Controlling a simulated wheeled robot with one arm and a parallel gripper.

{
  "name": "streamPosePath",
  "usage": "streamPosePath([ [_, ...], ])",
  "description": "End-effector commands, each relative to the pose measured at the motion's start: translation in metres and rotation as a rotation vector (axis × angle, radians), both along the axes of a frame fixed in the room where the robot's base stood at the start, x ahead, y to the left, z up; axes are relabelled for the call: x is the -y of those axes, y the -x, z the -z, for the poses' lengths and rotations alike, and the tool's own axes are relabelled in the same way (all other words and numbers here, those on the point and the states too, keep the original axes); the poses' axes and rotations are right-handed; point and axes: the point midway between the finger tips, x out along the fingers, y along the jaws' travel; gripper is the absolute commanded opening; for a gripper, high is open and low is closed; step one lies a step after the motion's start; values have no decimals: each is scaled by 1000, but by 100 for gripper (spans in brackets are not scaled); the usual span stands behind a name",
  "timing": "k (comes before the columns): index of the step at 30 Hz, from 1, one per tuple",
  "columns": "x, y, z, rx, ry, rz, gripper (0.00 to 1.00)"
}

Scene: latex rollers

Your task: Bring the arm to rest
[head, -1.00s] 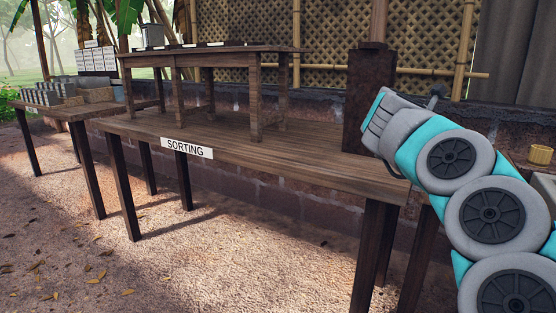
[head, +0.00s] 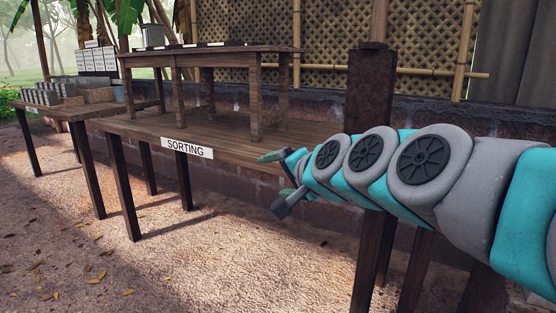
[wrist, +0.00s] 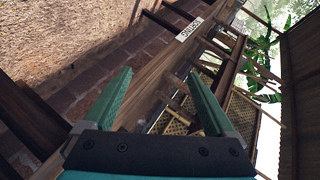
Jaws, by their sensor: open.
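My grey and teal arm (head: 430,170) reaches in from the right edge of the head view, roughly level. My gripper (head: 278,183) is at its left end, in front of the sorting table's front edge. In the wrist view my gripper (wrist: 159,76) shows two green fingers spread apart with nothing between them. The sorting table (head: 235,137) has a white label reading SORTING and lies beyond the fingers. The arm hides the table's right end in the head view.
A smaller wooden stand (head: 210,58) rises on the sorting table. A side table (head: 60,110) with grey blocks stands at the left. A dark post (head: 370,90) stands behind the arm. The sandy ground (head: 200,260) in front is open.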

Motion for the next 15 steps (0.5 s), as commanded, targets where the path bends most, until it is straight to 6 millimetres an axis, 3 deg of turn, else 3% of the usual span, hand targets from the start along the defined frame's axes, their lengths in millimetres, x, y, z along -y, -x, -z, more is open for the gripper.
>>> streamPosePath([
  [3, 6, 48, 68, -126, 214, -119, 90],
  [9, 41, 139, 167, -364, 507, -310, 90],
  [15, 95, 242, 235, -633, 719, -486, 90],
])
